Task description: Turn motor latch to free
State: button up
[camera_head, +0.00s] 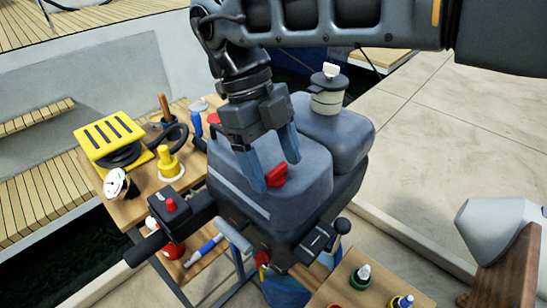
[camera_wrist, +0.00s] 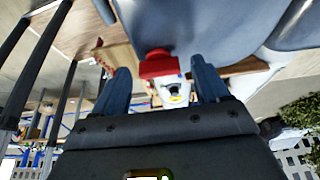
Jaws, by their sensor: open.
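The outboard motor (camera_head: 300,190) is a grey-blue block in the middle of the head view. A small red latch (camera_head: 277,175) sits on its near face, and the red piece also shows in the wrist view (camera_wrist: 158,65). My gripper (camera_head: 275,174) points down at the motor with its two blue fingers apart. The latch lies between the fingertips in both views. In the wrist view, my gripper (camera_wrist: 161,68) shows a gap on each side of the red piece. I cannot tell how deep the latch is between the fingers. The latch's lettering or marks cannot be read.
A wooden table (camera_head: 188,185) on the left holds a yellow slotted item (camera_head: 110,135), a yellow knob-shaped piece (camera_head: 170,163) and a gauge (camera_head: 117,183). A black tiller handle (camera_head: 150,245) juts left. Open paving lies right.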

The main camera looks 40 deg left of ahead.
jog(key=v, duration=0.7)
jog(key=shift+r+b, duration=0.35)
jog(key=shift+b, duration=0.1)
jog(key=shift+a, duration=0.15)
